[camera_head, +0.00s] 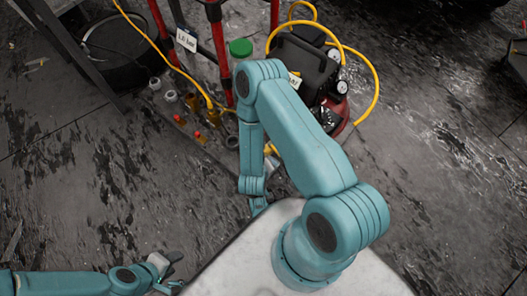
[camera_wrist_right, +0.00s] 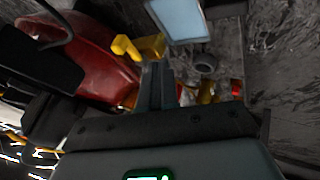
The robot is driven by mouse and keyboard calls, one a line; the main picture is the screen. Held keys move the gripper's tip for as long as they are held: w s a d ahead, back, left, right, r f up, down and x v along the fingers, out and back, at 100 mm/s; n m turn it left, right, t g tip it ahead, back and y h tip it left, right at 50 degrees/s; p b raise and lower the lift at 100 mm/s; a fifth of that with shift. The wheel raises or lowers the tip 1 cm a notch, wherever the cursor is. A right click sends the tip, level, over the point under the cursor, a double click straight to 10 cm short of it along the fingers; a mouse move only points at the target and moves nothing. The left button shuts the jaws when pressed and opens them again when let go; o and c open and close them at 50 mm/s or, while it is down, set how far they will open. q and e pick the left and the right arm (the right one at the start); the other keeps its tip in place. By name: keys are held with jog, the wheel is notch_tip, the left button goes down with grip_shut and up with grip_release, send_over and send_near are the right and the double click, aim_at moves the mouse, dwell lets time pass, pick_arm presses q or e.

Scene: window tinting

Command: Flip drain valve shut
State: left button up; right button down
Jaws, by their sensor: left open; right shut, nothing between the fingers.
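The compressor has a black top (camera_head: 300,65) and a red tank (camera_head: 342,108), partly behind my right arm in the head view. In the right wrist view the red tank (camera_wrist_right: 85,52) fills the upper left. A yellow valve-like part with a lever (camera_wrist_right: 124,47) sits just beyond my right gripper (camera_wrist_right: 158,70). The gripper's fingers are together and empty; I cannot tell whether they touch the yellow part. In the head view a bit of yellow (camera_head: 270,149) shows beside my right forearm; I cannot tell if it is the valve. My left gripper (camera_head: 172,272) is open and empty at the lower left.
A yellow hose (camera_head: 374,85) loops around the compressor. A black bucket (camera_head: 112,55), red posts (camera_head: 219,45), a green-capped container (camera_head: 240,47) and several small fittings (camera_head: 200,136) stand left of it. A pale blue panel (camera_wrist_right: 180,18) shows in the wrist view.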

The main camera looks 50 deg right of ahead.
jog(key=shift+p+v, duration=0.9)
jog(key=shift+v, duration=2.05)
jog(key=shift+r, duration=0.1)
